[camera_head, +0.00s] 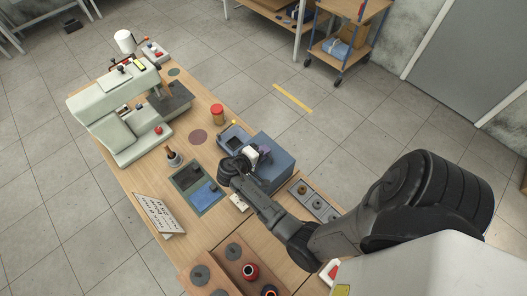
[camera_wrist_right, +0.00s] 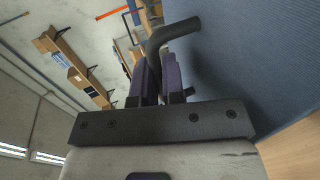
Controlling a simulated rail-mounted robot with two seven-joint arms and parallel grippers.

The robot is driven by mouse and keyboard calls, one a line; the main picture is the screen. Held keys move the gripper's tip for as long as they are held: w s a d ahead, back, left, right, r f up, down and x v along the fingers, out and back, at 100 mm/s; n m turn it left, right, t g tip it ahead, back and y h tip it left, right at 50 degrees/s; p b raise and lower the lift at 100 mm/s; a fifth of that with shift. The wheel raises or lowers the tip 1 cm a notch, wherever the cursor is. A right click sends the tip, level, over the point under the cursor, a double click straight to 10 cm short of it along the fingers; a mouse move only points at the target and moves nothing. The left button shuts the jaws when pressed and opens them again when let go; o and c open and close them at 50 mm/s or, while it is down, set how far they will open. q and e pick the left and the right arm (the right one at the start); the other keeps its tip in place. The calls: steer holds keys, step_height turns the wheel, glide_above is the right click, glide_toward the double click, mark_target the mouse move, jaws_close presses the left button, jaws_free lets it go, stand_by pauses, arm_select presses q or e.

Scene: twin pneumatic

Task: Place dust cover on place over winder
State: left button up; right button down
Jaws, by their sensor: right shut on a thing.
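A large blue box-shaped thing (camera_head: 271,172), perhaps the dust cover, stands on the wooden table near the middle. A blue cloth-like surface (camera_wrist_right: 265,60) fills the right of the right wrist view. My right gripper (camera_head: 262,151) is at the upper left part of the blue box. In the wrist view, its purple fingers (camera_wrist_right: 158,75) are shut on a dark bent handle (camera_wrist_right: 174,34) beside the blue surface. I cannot tell which thing is the winder. My left gripper is not in view.
A wooden tray (camera_head: 232,265) is in front.

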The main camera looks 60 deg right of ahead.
steer(key=c, duration=1.7)
jaws_free()
steer(key=o, duration=0.5)
steer(key=shift+r, duration=0.15)
